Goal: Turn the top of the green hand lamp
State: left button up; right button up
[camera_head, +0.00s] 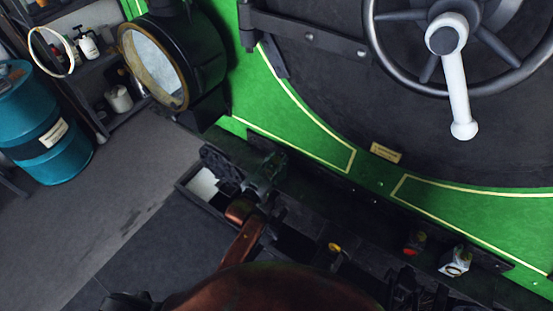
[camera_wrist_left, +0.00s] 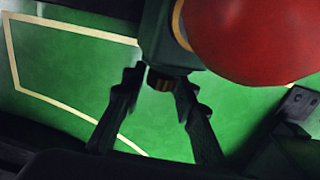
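The green hand lamp (camera_wrist_left: 163,42) shows in the left wrist view as a dark green body with a big red lens (camera_wrist_left: 255,38). In the head view my left gripper (camera_head: 262,172) is by the dark ledge under the green panel, and the lamp is not clearly made out there. Dark parts at the bottom, perhaps my right gripper (camera_head: 405,286), are too dim to read.
The green panel (camera_head: 312,128) with cream lines stands behind. A large round lamp (camera_head: 160,70) and a handwheel (camera_head: 447,38) with a white handle are above. A red-topped item (camera_head: 414,242) and a white item (camera_head: 455,262) are on the right. A blue drum (camera_head: 45,125) stands left.

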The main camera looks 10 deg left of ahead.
pick_arm(q)
jog(key=shift+o, duration=1.3)
jog(key=shift+s+a, duration=0.1)
jog(key=shift+s, duration=0.15)
jog(key=v, duration=1.1)
jog(key=shift+s+r, duration=0.1)
jog(key=shift+s, duration=0.1)
